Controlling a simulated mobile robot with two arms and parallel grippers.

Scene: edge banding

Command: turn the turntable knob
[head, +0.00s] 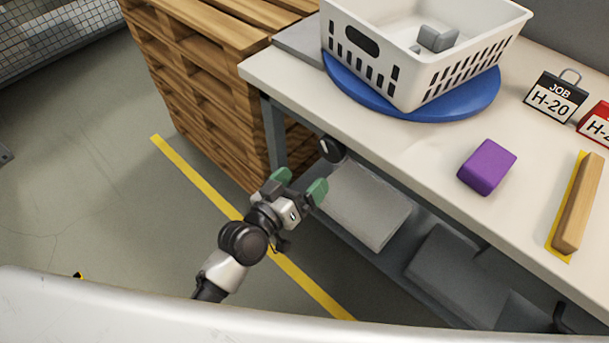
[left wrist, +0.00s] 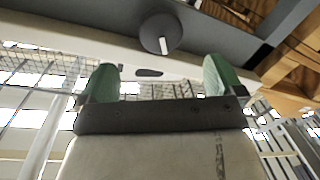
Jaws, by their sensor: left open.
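The turntable knob (head: 332,149) is a round black knob with a white mark, at the front edge of the workbench below the blue turntable (head: 455,112). In the left wrist view the knob (left wrist: 158,34) shows ahead of the fingers, a little above the gap between them. My left gripper (head: 300,184) is open and empty, with green fingertips, just below and left of the knob and apart from it. Its fingers show on both sides in the left wrist view (left wrist: 160,78). A white basket (head: 400,72) with a grey part (head: 437,39) in it stands on the turntable. My right gripper is not in view.
The workbench (head: 420,150) holds a purple block (head: 487,167), a wooden bar (head: 577,205) and a black job tag (head: 555,97). Stacked pallets (head: 205,95) stand left of the bench. A lower shelf with grey panels (head: 365,205) lies under it. The floor left of the gripper is clear.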

